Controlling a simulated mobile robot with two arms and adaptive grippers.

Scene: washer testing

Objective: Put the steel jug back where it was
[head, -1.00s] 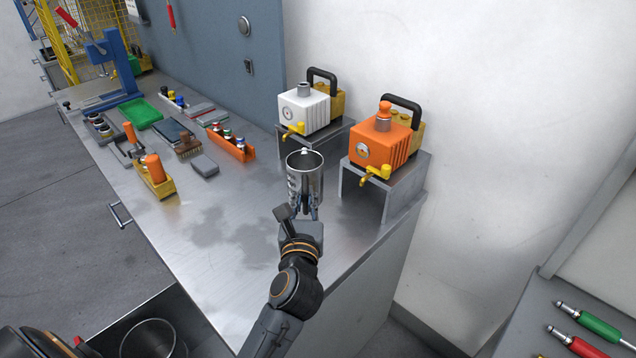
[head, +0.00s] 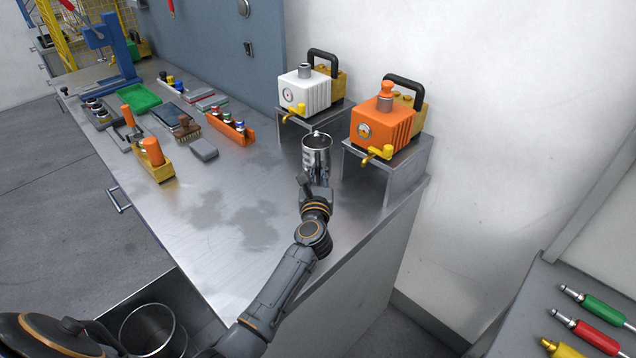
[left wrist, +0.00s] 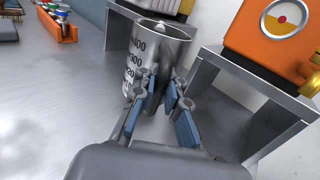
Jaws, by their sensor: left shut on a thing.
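The steel jug (head: 317,152) stands upright at the far side of the steel bench, in front of the gap between two small stands. In the left wrist view the jug (left wrist: 150,55) shows dark volume marks on its side. My left gripper (head: 315,186) is shut on the jug from the near side. In the left wrist view its blue-padded fingers (left wrist: 163,88) meet at the jug's near side, probably on its handle. Whether the jug's base touches the bench is hard to tell. My right gripper is not in view.
An orange pump (head: 382,120) on a metal stand (head: 410,165) is close right of the jug. A white pump (head: 305,92) stands behind it to the left. An orange tray (head: 232,130) of bottles lies further left. The bench middle (head: 220,215) is clear.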

